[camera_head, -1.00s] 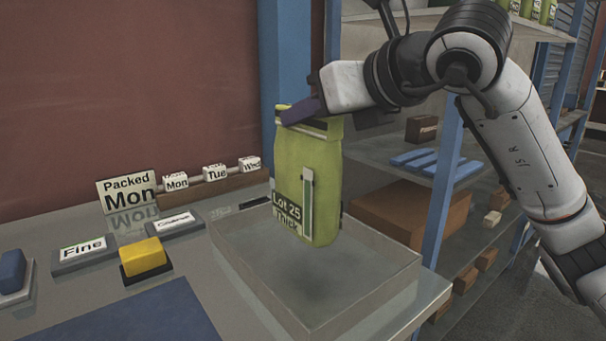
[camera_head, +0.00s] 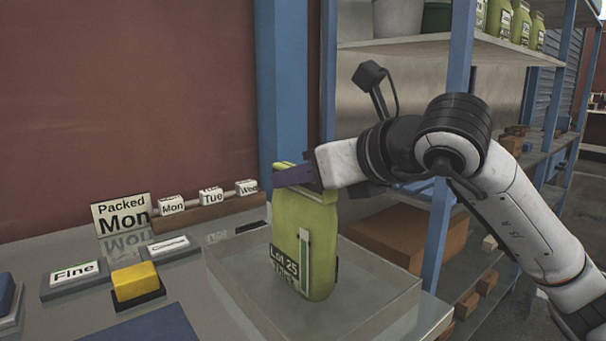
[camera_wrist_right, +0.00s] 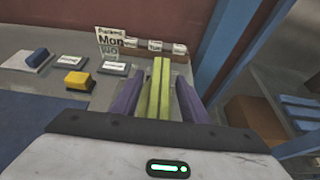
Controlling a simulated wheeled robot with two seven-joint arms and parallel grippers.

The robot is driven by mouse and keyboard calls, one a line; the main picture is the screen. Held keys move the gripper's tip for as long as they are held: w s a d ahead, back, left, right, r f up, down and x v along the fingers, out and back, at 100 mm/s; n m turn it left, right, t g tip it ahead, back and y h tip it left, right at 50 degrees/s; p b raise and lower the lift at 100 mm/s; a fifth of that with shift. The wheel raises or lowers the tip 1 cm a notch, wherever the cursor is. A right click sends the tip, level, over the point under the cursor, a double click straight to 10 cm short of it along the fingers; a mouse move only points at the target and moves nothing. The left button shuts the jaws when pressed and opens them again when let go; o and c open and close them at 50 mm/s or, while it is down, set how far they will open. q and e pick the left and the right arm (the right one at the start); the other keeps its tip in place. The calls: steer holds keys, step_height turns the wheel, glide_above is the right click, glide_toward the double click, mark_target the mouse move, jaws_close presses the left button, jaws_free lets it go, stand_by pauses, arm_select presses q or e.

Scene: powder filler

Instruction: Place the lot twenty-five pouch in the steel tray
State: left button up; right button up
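The lot twenty-five pouch (camera_head: 298,225) is green, with a "Lot 25" label. It stands nearly upright inside the steel tray (camera_head: 385,310), its base low between the tray walls. My right gripper (camera_head: 296,174) is at the pouch's top. In the right wrist view, its two purple fingers (camera_wrist_right: 158,92) lie either side of the pouch's top edge (camera_wrist_right: 160,85); they look open, with a narrow gap on the right side. Contact on the left side is hard to tell. My left gripper is not in view.
A "Packed Mon" sign (camera_head: 122,217), day blocks on a wooden rail (camera_head: 208,207), a "Fine" plate (camera_head: 74,275) and a yellow block (camera_head: 135,282) are left of the tray. A blue shelf post (camera_head: 440,220) and a brown box (camera_head: 400,237) are to the right.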

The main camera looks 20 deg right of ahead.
steer(key=shift+r+p, duration=0.25)
steer(key=shift+p, duration=0.05)
steer(key=v, duration=1.2)
